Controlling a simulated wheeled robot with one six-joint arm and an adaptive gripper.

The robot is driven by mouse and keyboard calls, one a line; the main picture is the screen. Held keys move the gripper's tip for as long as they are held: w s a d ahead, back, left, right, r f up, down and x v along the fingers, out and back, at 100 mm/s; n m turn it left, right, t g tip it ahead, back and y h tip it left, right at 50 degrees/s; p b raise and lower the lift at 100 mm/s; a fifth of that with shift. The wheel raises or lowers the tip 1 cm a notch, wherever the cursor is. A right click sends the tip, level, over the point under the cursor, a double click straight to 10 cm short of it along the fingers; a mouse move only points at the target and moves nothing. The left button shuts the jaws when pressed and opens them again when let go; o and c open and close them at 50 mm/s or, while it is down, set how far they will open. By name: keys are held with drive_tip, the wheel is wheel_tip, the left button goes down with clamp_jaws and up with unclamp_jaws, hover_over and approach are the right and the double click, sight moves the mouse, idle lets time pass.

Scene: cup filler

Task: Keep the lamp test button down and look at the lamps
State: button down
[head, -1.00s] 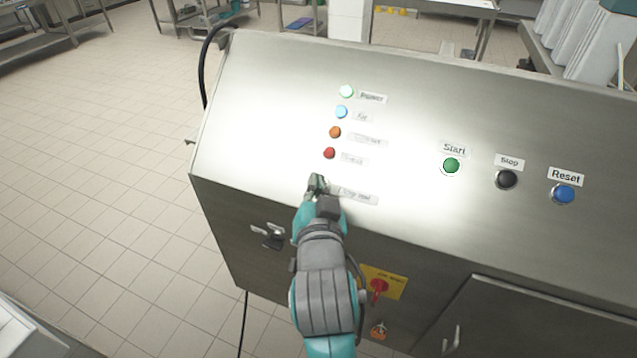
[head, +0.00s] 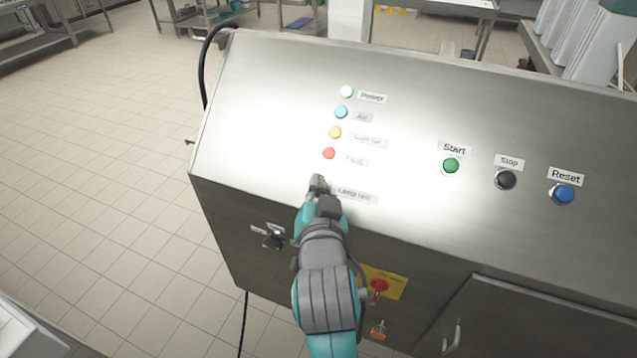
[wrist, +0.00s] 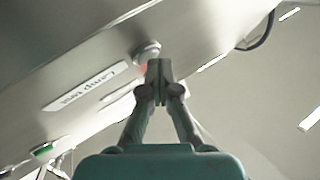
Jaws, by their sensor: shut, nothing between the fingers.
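The lamp test button (wrist: 148,50) is a pale round button on the sloping steel panel, beside its "Lamp test" label (head: 355,195). In the head view my gripper (head: 318,183) hides it. In the wrist view my shut, empty fingertips (wrist: 159,66) are right at the button; I cannot tell whether it is pressed in. Above it stands a column of lamps: pale green Power (head: 346,91), blue Air (head: 341,112), orange (head: 335,132) and red (head: 329,153).
On the panel's right are the green Start (head: 451,166), black Stop (head: 506,180) and blue Reset (head: 563,194) buttons. Tiled floor lies open to the left.

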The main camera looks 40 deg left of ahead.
drive_tip(key=shift+s, duration=0.1)
drive_tip(key=shift+s+d+r, duration=0.1)
drive_tip(key=shift+s+r, duration=0.4)
drive_tip(key=shift+r, duration=0.15)
drive_tip(key=shift+s+d+r, duration=0.2)
drive_tip(key=shift+s+r, duration=0.65)
drive_tip(key=shift+r, duration=0.1)
drive_tip(key=shift+s+d+r, duration=0.2)
drive_tip(key=shift+s+r, duration=0.6)
drive_tip(key=shift+r, duration=0.1)
drive_tip(key=shift+f, duration=0.1)
